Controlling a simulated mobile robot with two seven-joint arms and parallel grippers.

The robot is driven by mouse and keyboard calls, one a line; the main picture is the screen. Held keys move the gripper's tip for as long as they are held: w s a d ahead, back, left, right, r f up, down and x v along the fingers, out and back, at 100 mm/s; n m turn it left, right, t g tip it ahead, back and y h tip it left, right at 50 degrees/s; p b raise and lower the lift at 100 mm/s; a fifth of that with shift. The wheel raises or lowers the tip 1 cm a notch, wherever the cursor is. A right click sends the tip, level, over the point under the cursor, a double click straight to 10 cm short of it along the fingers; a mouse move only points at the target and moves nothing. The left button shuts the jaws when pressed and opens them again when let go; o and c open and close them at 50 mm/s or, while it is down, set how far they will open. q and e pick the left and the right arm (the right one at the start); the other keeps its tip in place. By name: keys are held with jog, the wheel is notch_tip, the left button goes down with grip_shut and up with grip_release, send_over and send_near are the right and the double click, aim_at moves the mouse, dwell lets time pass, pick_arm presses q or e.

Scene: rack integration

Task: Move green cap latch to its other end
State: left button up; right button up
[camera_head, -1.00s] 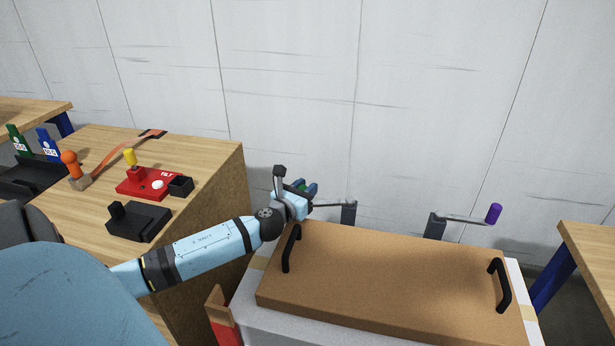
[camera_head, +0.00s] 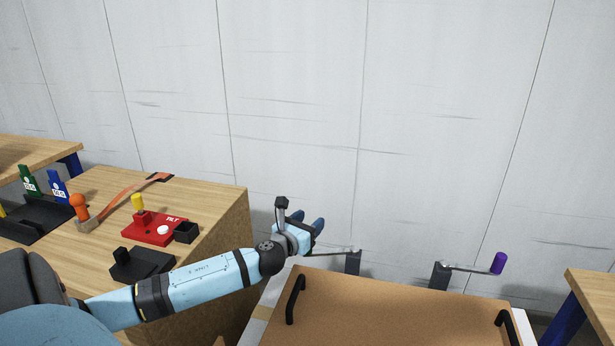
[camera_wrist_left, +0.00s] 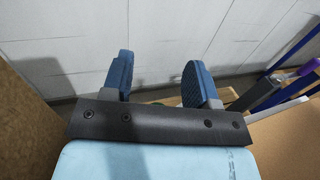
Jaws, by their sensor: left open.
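A second lever on the right post (camera_head: 439,275) points right and carries a purple cap (camera_head: 498,263). My right gripper is not in view.
The brown board (camera_head: 400,312) with black handles lies in front of the levers. A wooden bench (camera_head: 215,204) at left holds a red tilt box (camera_head: 152,229), black holders and an orange-topped tool (camera_head: 79,206). Another table (camera_head: 594,290) stands at right. A pale wall closes the back.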

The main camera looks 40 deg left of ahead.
pick_arm(q)
notch_tip(320, 180, up, 15)
jog(key=p, duration=0.3)
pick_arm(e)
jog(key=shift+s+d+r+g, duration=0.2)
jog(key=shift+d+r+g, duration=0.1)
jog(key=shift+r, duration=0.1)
